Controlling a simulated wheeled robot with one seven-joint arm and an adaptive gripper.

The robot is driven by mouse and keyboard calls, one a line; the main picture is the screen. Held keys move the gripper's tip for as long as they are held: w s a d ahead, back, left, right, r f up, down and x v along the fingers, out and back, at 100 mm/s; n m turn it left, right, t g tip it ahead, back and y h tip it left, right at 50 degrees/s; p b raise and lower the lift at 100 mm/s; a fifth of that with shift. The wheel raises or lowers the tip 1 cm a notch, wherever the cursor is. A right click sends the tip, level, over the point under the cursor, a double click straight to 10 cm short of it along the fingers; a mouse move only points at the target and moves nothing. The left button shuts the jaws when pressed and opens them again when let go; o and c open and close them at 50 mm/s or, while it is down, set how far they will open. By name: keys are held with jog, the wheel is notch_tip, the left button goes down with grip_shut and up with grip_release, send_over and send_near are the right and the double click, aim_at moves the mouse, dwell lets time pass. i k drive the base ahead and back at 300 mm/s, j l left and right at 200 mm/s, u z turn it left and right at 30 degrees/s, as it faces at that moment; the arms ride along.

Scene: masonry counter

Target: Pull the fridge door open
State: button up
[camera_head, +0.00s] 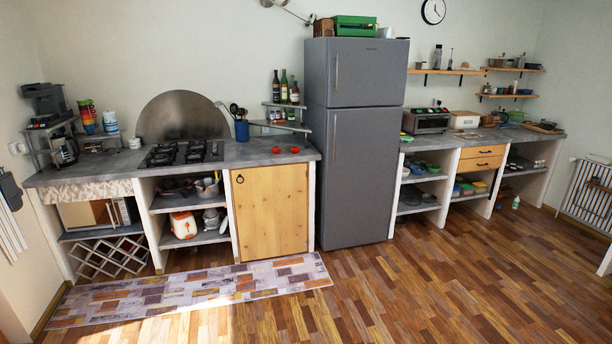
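The grey fridge (355,150) stands upright between the two masonry counters, in the middle of the head view. It has a small upper door (368,75) and a tall lower door (362,185). Both doors look shut. A thin vertical handle (335,135) runs along the left side of the lower door, and a shorter handle (336,70) is on the left side of the upper door. My gripper and arm are not in view.
The left counter (245,153) has a wooden cabinet door (270,210) close to the fridge. A patterned rug (200,288) lies before that counter. The right counter (455,140) has open shelves below. The wooden floor (400,290) before the fridge is clear.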

aim_at(362, 143)
jog(key=i, duration=1)
jog(key=i+z, duration=0.1)
jog(key=i, duration=0.9)
jog(key=i+j, duration=0.15)
jog(key=i, duration=0.85)
jog(key=i+j, duration=0.15)
jog(key=i, duration=0.85)
jog(key=l+z, duration=0.05)
